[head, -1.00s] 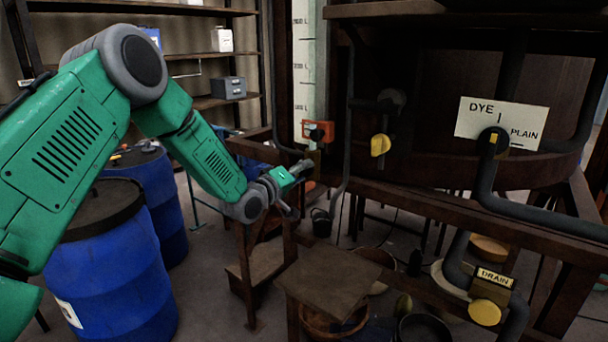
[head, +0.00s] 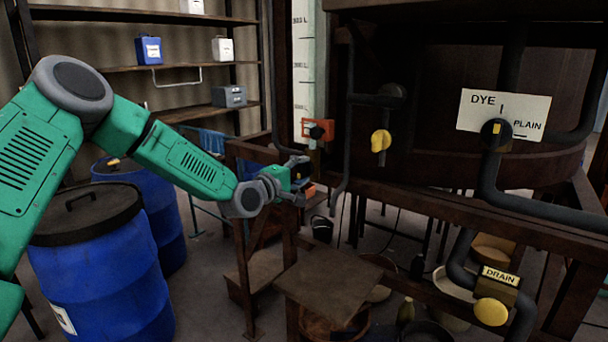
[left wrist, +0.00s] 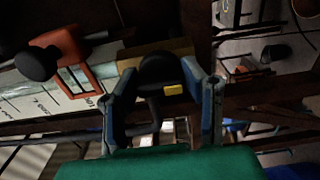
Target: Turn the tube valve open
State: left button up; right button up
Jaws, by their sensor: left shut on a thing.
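The tube valve shows in the left wrist view as a round black knob (left wrist: 158,70) with a yellow mark, in front of a tan plate. My left gripper (left wrist: 165,88) has one finger on each side of the knob and is shut on it. In the head view my left gripper (head: 303,182) is at the wooden frame below the pale scale tube (head: 303,70). There the gripper mostly hides the valve. My right gripper is in neither view.
An orange bracket with a black knob (head: 318,130) sits just above my left gripper. A yellow-handled valve (head: 380,141), a dye/plain selector (head: 496,134) and a drain valve (head: 491,311) are to the right. Blue barrels (head: 104,285) stand at left below my arm.

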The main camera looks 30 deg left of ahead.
pick_arm(q)
jog(key=shift+a, duration=0.2)
jog(key=o, duration=1.2)
jog(key=shift+s+f, duration=0.1)
jog(key=shift+c, duration=0.2)
jog(key=shift+a, duration=0.2)
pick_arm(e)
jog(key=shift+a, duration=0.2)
pick_arm(q)
jog(key=shift+a+f, duration=0.1)
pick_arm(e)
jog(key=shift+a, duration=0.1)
pick_arm(q)
jog(key=shift+s, duration=0.1)
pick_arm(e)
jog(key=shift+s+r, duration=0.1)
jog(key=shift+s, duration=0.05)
pick_arm(q)
jog(key=shift+s, duration=0.35)
jog(key=s+a, duration=0.1)
jog(key=s, duration=1)
jog(key=shift+d, duration=0.15)
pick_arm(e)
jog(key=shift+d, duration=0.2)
